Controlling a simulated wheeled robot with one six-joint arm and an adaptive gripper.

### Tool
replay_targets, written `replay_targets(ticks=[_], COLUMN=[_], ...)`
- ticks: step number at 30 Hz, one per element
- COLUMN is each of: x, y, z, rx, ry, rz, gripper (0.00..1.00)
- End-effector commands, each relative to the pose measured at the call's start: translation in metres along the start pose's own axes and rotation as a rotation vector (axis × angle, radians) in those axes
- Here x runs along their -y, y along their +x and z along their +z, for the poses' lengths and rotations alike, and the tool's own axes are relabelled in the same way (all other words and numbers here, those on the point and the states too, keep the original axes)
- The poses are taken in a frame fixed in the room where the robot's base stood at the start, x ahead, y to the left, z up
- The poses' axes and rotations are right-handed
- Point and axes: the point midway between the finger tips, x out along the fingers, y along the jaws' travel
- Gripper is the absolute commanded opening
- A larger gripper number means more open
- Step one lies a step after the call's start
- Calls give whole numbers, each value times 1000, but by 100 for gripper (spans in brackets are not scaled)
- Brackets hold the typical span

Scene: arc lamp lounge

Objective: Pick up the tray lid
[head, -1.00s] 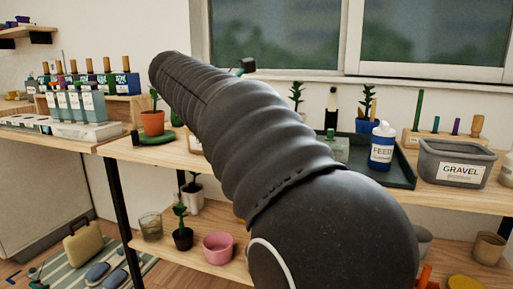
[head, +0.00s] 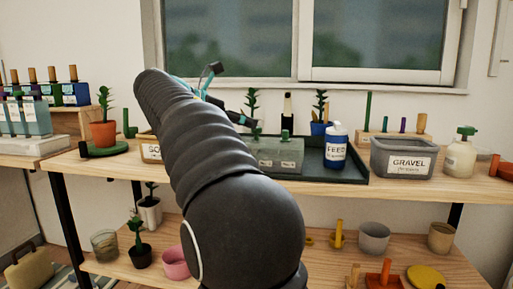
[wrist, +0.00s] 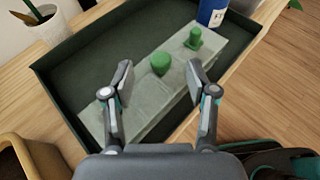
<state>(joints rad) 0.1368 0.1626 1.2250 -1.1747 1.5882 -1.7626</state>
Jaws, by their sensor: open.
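The tray lid (wrist: 150,85), a pale grey-green translucent box shape with two green knobs, sits in a dark green tray (wrist: 60,82) in the wrist view. In the head view the lid (head: 280,153) is partly behind my arm. My gripper (wrist: 160,75) is open and empty, its fingers spread over the lid. The nearer knob (wrist: 160,63) appears between the fingertips; I cannot tell how far above it they are. In the head view my arm hides most of the gripper.
A blue FEED bottle (head: 335,150) stands in the tray right of the lid. A grey GRAVEL tub (head: 402,158) stands further right. A potted plant (head: 103,122) stands to the left. Behind are small pots and a window. Bare shelf (wrist: 250,95) lies beside the tray.

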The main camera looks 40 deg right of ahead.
Motion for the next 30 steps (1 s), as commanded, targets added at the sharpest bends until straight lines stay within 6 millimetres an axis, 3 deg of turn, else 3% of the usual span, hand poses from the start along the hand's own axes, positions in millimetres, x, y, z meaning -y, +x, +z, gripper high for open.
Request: replay_targets(ticks=[5,13,21,23,28,30], x=[0,1,1,1,0,1], y=[12,48,52,52,52,52], z=[-3,-6,-5,-5,-5,-5], rx=[0,0,0,0,0,0], ry=[0,2,1,1,1,1], rz=[-1,-2,1,1,1,1], gripper=[58,58,58,45,3,0])
